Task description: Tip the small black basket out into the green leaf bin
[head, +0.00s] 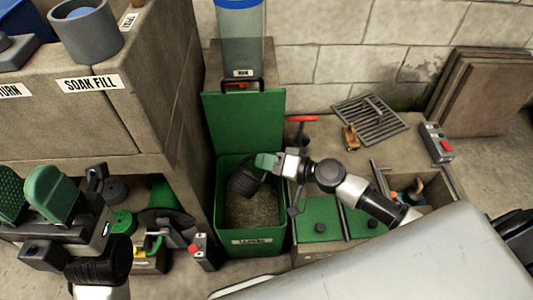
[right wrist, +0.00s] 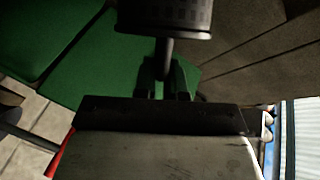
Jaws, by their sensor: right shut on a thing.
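The green leaf bin (head: 224,218) stands in the middle of the head view with its lid (head: 240,120) raised against the back. Brown-green leaf litter (head: 255,208) lies inside it. The small black basket (head: 245,181) hangs tilted over the left part of the bin's opening. My right gripper (head: 266,162) is shut on the basket's handle; the right wrist view shows the fingers (right wrist: 166,82) around a dark stem below the basket (right wrist: 165,14). Whether the basket holds anything is hidden. A dark gripper at lower left, my left one (head: 98,262), shows without clear fingertips.
A concrete block labelled SOAK FILL (head: 90,84) rises left of the bin. A metal grate (head: 370,118), a red valve handle (head: 302,118) and a grey box with a red button (head: 437,142) sit on the ledge behind.

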